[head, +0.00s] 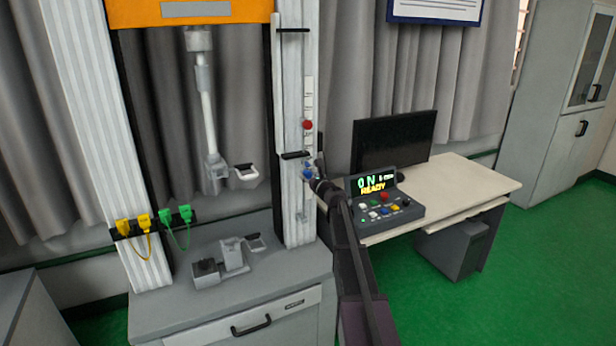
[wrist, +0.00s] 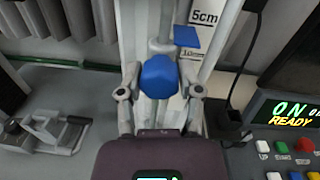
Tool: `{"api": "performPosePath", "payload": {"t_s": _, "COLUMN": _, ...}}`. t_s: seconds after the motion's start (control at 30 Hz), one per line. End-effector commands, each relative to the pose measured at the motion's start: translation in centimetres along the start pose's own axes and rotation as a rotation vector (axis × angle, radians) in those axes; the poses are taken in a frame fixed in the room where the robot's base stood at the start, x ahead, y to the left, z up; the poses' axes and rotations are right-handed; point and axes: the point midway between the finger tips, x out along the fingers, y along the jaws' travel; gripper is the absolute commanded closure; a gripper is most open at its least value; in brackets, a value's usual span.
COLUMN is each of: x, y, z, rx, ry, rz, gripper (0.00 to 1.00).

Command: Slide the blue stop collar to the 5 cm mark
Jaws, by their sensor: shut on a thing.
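The blue stop collar (wrist: 160,76) has a faceted blue knob, and a flat blue tab (wrist: 187,37) shows just above and right of it. My gripper (wrist: 160,92) is shut on the knob, one finger on each side. A white label reading 5cm (wrist: 205,17) is above and right of the tab. Another label, partly hidden, is lower down, so the tab appears below the 5cm label. In the head view the collar (head: 308,172) is a small blue spot on the right column, below a red knob (head: 308,125), with my gripper (head: 312,181) at it.
A control box (head: 380,200) reading ON and READY stands on the desk (head: 470,185) right of the column. A monitor (head: 393,142) is behind it. A grey clamp fixture (head: 232,256) sits on the tower base (head: 280,285), left of the column. A black cable hangs near the labels.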

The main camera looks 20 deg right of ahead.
Motion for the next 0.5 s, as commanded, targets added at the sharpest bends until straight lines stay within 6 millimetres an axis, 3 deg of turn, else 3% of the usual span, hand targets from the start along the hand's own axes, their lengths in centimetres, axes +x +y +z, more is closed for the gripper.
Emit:
{"api": "performPosePath", "payload": {"t_s": 0.03, "x": 0.1, "y": 0.0, "z": -0.01, "rx": 0.001, "ry": 0.0, "rz": 0.0, "gripper": 0.44}}
{"api": "performPosePath", "payload": {"t_s": 0.1, "x": 0.09, "y": -0.01, "z": -0.01, "rx": 0.001, "ry": 0.0, "rz": 0.0, "gripper": 0.24}}
{"api": "performPosePath", "payload": {"t_s": 0.13, "x": 0.08, "y": 0.0, "z": -0.01, "rx": 0.001, "ry": 0.0, "rz": 0.0, "gripper": 0.18}}
{"api": "performPosePath", "payload": {"t_s": 0.5, "x": -0.02, "y": 0.01, "z": -0.02, "rx": 0.0, "ry": 0.0, "rz": 0.0, "gripper": 0.18}}
